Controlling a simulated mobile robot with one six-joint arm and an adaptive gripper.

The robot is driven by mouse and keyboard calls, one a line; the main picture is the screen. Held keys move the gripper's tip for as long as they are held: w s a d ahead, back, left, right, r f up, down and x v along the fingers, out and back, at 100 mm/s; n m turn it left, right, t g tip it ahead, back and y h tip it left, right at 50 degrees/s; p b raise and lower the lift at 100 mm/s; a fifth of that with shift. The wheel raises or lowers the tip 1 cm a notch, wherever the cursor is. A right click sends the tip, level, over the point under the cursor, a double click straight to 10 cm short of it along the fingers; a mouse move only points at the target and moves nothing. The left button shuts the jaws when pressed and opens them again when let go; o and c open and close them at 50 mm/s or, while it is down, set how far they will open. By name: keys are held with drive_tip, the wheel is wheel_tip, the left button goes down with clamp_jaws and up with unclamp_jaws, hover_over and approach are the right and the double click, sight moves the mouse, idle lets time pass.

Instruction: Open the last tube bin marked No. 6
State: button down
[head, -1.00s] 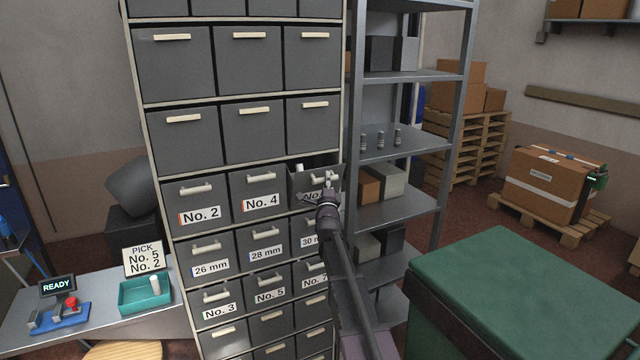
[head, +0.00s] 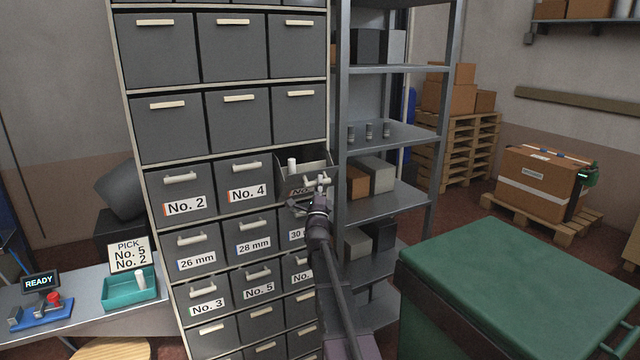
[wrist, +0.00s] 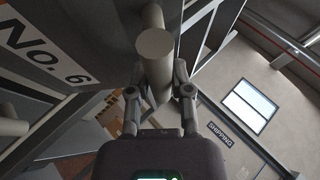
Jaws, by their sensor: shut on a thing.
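The No. 6 bin (head: 292,184) is in the right column of the grey drawer cabinet (head: 160,50), beside the No. 4 bin (head: 244,184). It is pulled partly out, and a white tube (head: 292,165) stands inside it. In the wrist view its label "No. 6" (wrist: 45,50) shows at the upper left. My gripper (head: 318,190) is at the bin's front. The wrist view shows my gripper (wrist: 158,85) shut on a pale round bar, the bin's handle (wrist: 155,45). My arm hides part of the lower right bins.
A metal shelf rack (head: 400,205) stands right of the cabinet, close to my arm. A green-lidded box (head: 520,270) fills the lower right. At left, a bench holds a teal tray (head: 130,292), a "PICK No. 5 No. 2" sign (head: 129,254) and a READY display (head: 40,282).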

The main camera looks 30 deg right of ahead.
drive_tip(key=shift+a+f, duration=0.1)
drive_tip(key=shift+a, duration=0.05)
idle(0.3)
drive_tip(key=c, duration=0.5)
unclamp_jaws()
drive_tip(key=shift+a, duration=0.1)
drive_tip(key=shift+c, duration=0.2)
